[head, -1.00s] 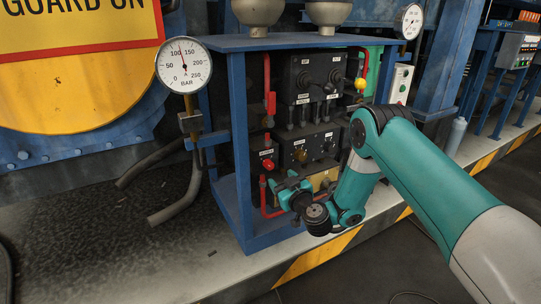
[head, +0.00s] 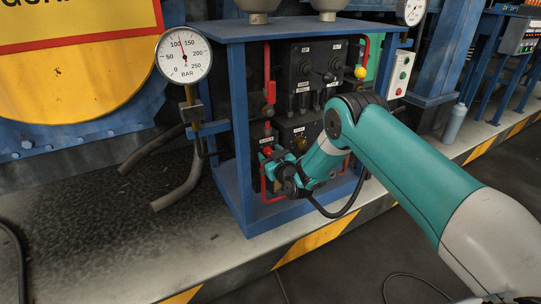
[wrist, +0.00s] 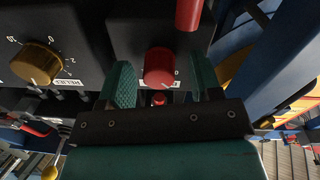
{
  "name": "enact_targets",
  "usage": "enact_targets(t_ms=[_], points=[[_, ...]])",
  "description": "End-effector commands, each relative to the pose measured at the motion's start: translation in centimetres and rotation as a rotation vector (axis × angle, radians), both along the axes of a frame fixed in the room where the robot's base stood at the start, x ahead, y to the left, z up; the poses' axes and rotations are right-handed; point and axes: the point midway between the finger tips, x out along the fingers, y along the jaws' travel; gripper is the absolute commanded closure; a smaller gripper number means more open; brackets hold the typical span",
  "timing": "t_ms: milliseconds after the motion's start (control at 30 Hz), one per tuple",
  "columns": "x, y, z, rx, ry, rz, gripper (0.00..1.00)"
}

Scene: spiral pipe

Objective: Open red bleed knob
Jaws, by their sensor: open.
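The red bleed knob (wrist: 158,66) sits on a dark panel box in the wrist view, with a small white dial plate at its edge. My gripper (wrist: 163,82) is open, with one teal finger on each side of the knob. Gaps show between the knob and both fingers, and nothing is held. In the head view the red knob (head: 267,151) shows at the lower left of the panel, just beside my gripper (head: 277,163), which partly covers that area.
A brass relief knob (wrist: 37,63) is on the neighbouring box. A red handle (wrist: 189,12) hangs close by the knob. A blue frame (head: 233,120) surrounds the panel, and a pressure gauge (head: 184,55) stands left of it. Red pipes run along the panel.

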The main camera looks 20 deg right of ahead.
Motion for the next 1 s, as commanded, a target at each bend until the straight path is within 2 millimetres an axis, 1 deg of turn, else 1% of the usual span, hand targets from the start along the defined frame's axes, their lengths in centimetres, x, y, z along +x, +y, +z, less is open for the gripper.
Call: enact_targets(t_ms=[233,267,300,367,400,433,467,767,1000], points=[[0.06,0.01,0.01,-0.001,0.000,0.000,0.42],[0.06,0.02,0.02,0.000,0.000,0.000,0.49],[0.06,0.01,0.01,0.000,0.000,0.000,0.58],[0.06,0.02,0.02,0.000,0.000,0.000,0.72],[0.05,0.02,0.02,0.000,0.000,0.000,0.81],[0.05,0.02,0.02,0.000,0.000,0.000,0.88],[0.05,0.02,0.02,0.000,0.000,0.000,0.91],[0.04,0.06,0.03,0.028,0.007,0.001,0.91],[0.04,0.06,0.04,0.148,0.038,0.001,0.91]])
